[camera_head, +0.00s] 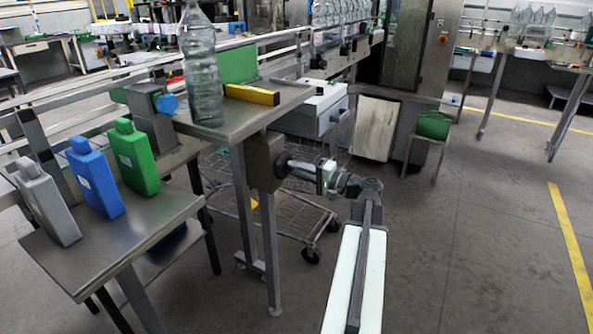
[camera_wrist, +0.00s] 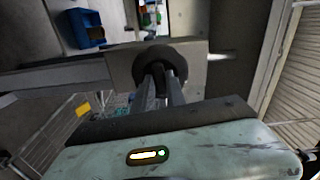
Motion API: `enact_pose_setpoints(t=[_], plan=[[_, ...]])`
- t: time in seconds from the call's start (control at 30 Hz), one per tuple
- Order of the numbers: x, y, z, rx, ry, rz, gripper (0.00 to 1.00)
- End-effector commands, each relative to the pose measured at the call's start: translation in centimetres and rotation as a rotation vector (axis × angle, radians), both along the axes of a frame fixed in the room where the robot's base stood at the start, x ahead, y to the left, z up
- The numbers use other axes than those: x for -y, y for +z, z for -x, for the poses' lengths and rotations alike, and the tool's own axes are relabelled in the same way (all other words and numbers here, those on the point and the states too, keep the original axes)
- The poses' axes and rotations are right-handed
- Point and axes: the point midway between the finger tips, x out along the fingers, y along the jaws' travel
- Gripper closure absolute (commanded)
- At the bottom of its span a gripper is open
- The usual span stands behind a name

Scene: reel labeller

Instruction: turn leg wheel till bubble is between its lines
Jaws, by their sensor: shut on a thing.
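The leg wheel (camera_wrist: 181,52) is a dark round knob on a grey metal block, near the top middle of the wrist view. My gripper (camera_wrist: 160,85) is shut on the wheel, its two fingers reaching into the wheel's middle. In the head view my gripper (camera_head: 286,163) meets the block (camera_head: 262,160) below the steel table (camera_head: 235,122), and the wheel is mostly hidden there. A yellow bar with dark ends (camera_head: 250,94), which looks like the level, lies on the table. Its bubble and lines are too small to make out.
A big clear bottle (camera_head: 203,85) stands on the table beside the yellow bar. Green (camera_head: 135,158), blue (camera_head: 95,180) and grey (camera_head: 47,202) bottles stand on a lower shelf at left. A wire cart (camera_head: 295,222) stands behind my arm. The floor at right is clear.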

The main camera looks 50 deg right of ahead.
Motion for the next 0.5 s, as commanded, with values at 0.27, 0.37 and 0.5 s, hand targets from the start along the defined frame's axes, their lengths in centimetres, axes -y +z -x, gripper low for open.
enact_pose_setpoints(t=[0.27,0.37,0.5], plan=[[-0.02,-0.09,0.09,-0.002,0.001,0.001,0.62],[-0.01,-0.06,0.08,-0.002,0.0,0.0,0.62],[0.08,-0.04,0.34,-0.001,-0.001,-0.001,0.62]])
